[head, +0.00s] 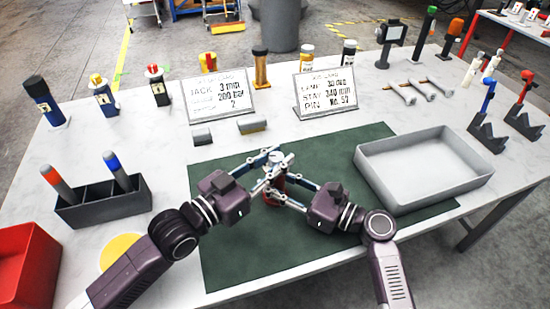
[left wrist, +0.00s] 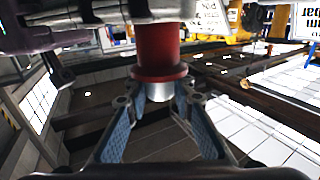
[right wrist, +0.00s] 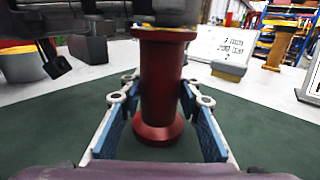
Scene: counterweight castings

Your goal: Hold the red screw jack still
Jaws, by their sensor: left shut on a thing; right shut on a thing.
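The red screw jack (head: 278,186) stands upright on the green mat, mostly hidden by my grippers in the head view. The right wrist view shows its red flanged body (right wrist: 158,90) between the blue pads of my right gripper (right wrist: 158,112), which is shut on it. My left gripper (head: 268,160) reaches in higher, at the jack's top. In the left wrist view, the silver part (left wrist: 160,91) beside the red flange sits between the fingers of my left gripper (left wrist: 160,105), shut on it. The exact pad contact is partly hidden.
A grey tray (head: 425,170) stands right of the jack. A dark holder with two markers (head: 105,203) is at left. Two printed cards (head: 218,95) (head: 326,93) stand behind, with small grey blocks before the left one. The front of the green mat (head: 260,262) is clear.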

